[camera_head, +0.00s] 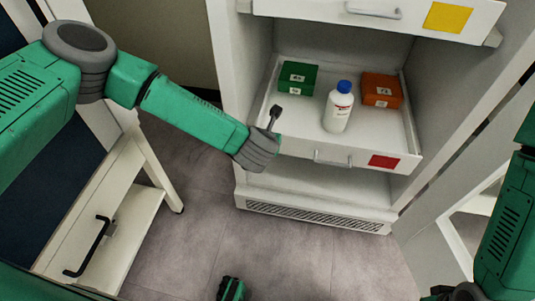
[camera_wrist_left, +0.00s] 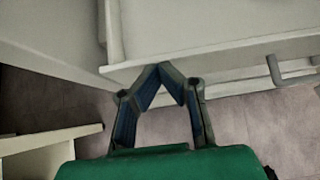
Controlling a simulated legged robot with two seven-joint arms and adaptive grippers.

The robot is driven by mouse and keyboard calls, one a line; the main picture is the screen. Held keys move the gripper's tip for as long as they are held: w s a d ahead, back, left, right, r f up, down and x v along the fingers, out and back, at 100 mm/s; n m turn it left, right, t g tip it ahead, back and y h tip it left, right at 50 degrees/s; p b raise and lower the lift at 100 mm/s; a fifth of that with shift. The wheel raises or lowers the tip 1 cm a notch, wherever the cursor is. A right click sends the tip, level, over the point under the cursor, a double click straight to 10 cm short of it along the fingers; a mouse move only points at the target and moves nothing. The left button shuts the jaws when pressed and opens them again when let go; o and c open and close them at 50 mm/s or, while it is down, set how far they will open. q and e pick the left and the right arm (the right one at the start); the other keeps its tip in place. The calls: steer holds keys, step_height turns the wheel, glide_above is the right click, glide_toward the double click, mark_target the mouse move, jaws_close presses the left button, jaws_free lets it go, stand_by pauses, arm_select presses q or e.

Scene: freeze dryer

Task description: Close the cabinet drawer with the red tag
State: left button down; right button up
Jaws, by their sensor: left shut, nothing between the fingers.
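The drawer with the red tag (camera_head: 360,157) is pulled out of the white cabinet. Its red tag (camera_head: 384,161) is right of the handle (camera_head: 333,160) on the front panel. In the left wrist view, its white front (camera_wrist_left: 225,57) spans the upper part, with the handle (camera_wrist_left: 274,69) at the right.
The drawer holds a green box (camera_head: 298,77), a white bottle with a blue cap (camera_head: 338,112) and an orange box (camera_head: 381,90). Above, a drawer with a yellow tag (camera_head: 448,18) sticks out. A white unit with a black handle (camera_head: 90,245) stands left. The floor (camera_head: 290,255) before the cabinet has room.

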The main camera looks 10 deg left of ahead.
arm_select(q)
steer(key=w+b, duration=0.1)
steer(key=w, duration=0.5)
steer(key=shift+w+d, duration=0.1)
steer(key=shift+d, duration=0.1)
steer(key=shift+w+a+r, duration=0.1)
steer(key=shift+w+a, duration=0.15)
steer(key=shift+w, duration=0.45)
steer(key=shift+w+d+r, duration=0.1)
